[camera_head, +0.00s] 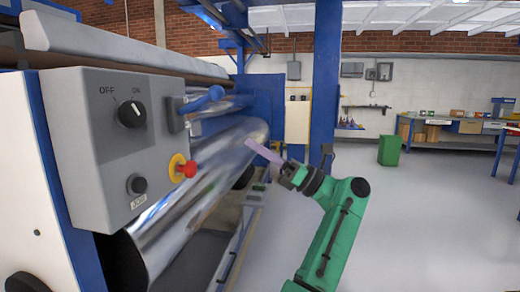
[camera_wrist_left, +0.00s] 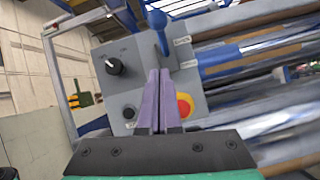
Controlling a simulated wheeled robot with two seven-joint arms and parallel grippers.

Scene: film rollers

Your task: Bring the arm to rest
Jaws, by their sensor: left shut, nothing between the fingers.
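My left gripper (camera_head: 250,143) is at the end of a green and black arm, in front of the film-roller machine (camera_head: 92,165). Its purple fingers point up and left, near the shiny roller (camera_head: 212,165) in the picture; I cannot tell whether they touch it. In the left wrist view the gripper (camera_wrist_left: 159,72) has its two fingers together and nothing between them. They overlap the grey control panel (camera_wrist_left: 125,70) in that picture, beside the red button (camera_wrist_left: 184,106). My right gripper is in neither view.
The panel has a black OFF/ON knob (camera_head: 132,113), a red stop button (camera_head: 186,169), a small JOG knob (camera_head: 137,185) and a blue-handled lever (camera_head: 205,99). A blue post (camera_head: 327,80) stands behind the arm. A green bin (camera_head: 390,150) is farther off. Open grey floor (camera_head: 430,225) lies to the right.

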